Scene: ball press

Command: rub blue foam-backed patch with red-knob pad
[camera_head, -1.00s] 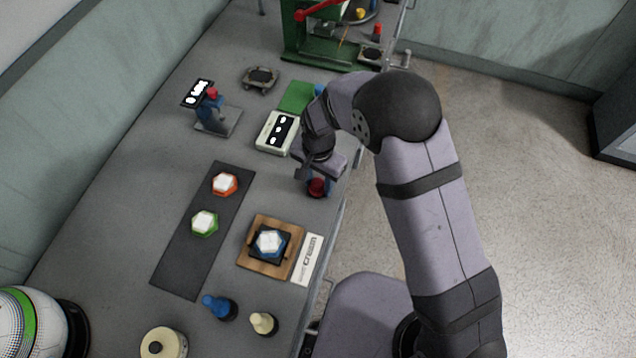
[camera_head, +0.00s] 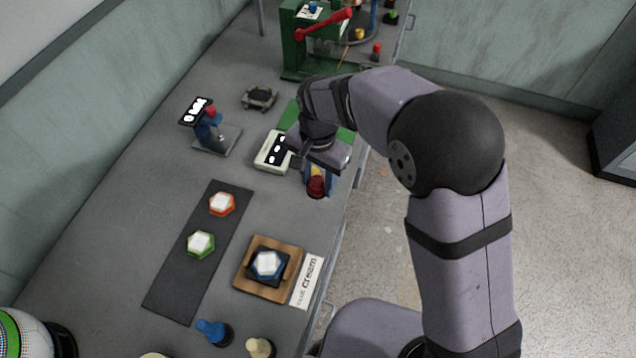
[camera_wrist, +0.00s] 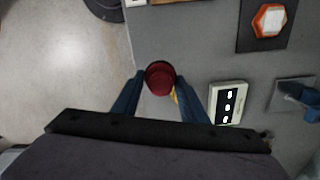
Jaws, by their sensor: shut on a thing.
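The blue foam-backed patch (camera_head: 267,264) is a white-topped hexagon with a blue rim. It sits on a black square on a wooden board (camera_head: 243,285) in the head view. My gripper (camera_head: 318,180) is beyond it, up and to the right, apart from it. Its blue fingers are shut on the red-knob pad (camera_head: 316,187). In the wrist view the round red knob (camera_wrist: 160,77) shows between the fingertips, with a bit of yellow beside it. The pad's underside is hidden, so I cannot tell its height above the table.
Orange (camera_head: 221,204) and green (camera_head: 200,243) rimmed hexagons lie on a dark mat (camera_head: 172,296). A white box with lights (camera_head: 273,151) stands left of my gripper. A white "cream" label (camera_head: 308,281) lies beside the board. A green press (camera_head: 305,62) stands at the back.

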